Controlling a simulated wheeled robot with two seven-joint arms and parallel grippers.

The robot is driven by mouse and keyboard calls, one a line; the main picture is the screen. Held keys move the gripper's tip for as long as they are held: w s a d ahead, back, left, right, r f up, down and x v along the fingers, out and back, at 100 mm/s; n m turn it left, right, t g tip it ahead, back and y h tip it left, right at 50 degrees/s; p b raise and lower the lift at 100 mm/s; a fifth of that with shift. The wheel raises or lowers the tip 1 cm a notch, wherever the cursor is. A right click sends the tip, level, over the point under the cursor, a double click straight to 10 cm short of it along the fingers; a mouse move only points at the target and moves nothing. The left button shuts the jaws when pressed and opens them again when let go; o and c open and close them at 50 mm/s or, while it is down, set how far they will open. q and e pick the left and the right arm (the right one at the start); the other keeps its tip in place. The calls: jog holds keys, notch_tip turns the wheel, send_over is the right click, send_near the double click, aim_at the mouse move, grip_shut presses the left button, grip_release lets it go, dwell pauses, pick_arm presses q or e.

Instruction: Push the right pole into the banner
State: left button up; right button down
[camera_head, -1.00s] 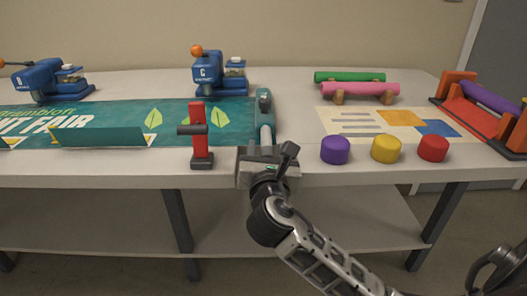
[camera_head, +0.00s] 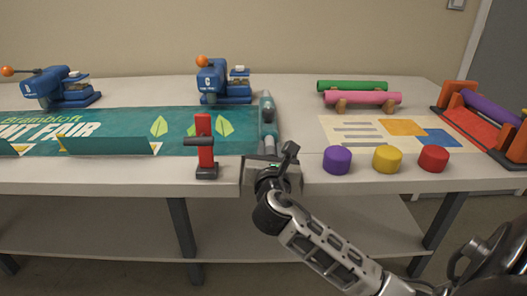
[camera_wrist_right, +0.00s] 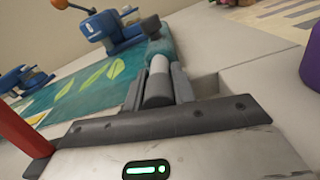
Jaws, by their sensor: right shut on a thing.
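The teal banner (camera_head: 100,121) lies flat along the table, with printed leaves near its right end. A raised teal sleeve (camera_head: 267,115) runs along its right edge. My right gripper (camera_head: 270,160) is at the near end of this sleeve, shut on the right pole. In the right wrist view the pole's white shaft (camera_wrist_right: 159,65) enters the sleeve, and its grey grip (camera_wrist_right: 157,90) sits between my fingers. A dark tip (camera_wrist_right: 150,24) shows at the sleeve's far end. How deep the pole sits inside is hidden. My left gripper is out of view.
A red upright clamp (camera_head: 205,145) stands just left of my right gripper. Blue machines (camera_head: 226,82) stand behind the banner. Purple (camera_head: 337,159), yellow (camera_head: 387,159) and red (camera_head: 433,158) cylinders stand to the right, before a flat print (camera_head: 365,128). Green and pink rolls (camera_head: 362,98) lie behind it.

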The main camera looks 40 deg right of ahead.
jog(key=c, duration=1.1)
grip_release()
jog(key=shift+c, duration=0.2)
jog(key=v, duration=1.6)
jog(key=shift+p, duration=0.45)
